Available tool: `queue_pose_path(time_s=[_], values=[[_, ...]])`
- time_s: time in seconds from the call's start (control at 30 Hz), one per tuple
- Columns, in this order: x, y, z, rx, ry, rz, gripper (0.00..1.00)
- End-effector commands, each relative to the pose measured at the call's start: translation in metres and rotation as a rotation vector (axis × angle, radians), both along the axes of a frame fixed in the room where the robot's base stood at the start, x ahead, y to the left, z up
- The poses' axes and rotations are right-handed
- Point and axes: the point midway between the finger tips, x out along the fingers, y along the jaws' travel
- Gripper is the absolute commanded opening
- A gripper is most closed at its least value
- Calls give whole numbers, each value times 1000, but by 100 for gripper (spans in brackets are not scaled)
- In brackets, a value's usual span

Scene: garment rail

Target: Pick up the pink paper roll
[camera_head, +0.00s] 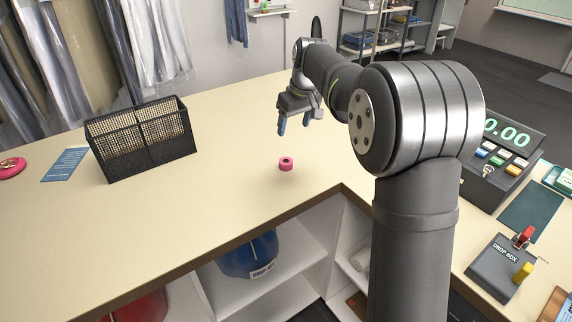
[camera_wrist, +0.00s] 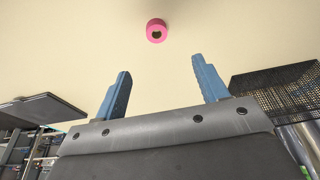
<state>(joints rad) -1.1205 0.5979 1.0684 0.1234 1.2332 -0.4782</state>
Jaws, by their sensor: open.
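The pink paper roll (camera_head: 286,164) is a small ring-shaped roll on the cream counter (camera_head: 230,190), near the counter's inner corner. In the wrist view the roll (camera_wrist: 156,31) lies beyond the fingertips, between their lines, with its dark centre hole showing. My gripper (camera_head: 295,126) hangs above the counter behind the roll in the head view. Its two blue fingers are spread apart, also in the wrist view (camera_wrist: 160,66), with nothing between them. The gripper and the roll are apart.
A black mesh basket (camera_head: 142,138) stands to the left, with a blue card (camera_head: 64,164) and a pink round item (camera_head: 11,168) beyond it. A cash register (camera_head: 500,150) and a drop box (camera_head: 500,267) are at the right. The counter around the roll is clear.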

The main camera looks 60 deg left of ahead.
Motion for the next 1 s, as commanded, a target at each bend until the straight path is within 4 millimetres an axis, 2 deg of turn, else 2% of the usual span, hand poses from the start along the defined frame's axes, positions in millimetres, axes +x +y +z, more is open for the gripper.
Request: queue_pose_path(time_s=[0.5,0.6,0.87,1.0], values=[[0,27,-98,-3,2,1,67],[0,30,-109,-1,1,0,67],[2,35,-122,-1,1,-1,67],[7,42,-138,-1,1,-2,67]])
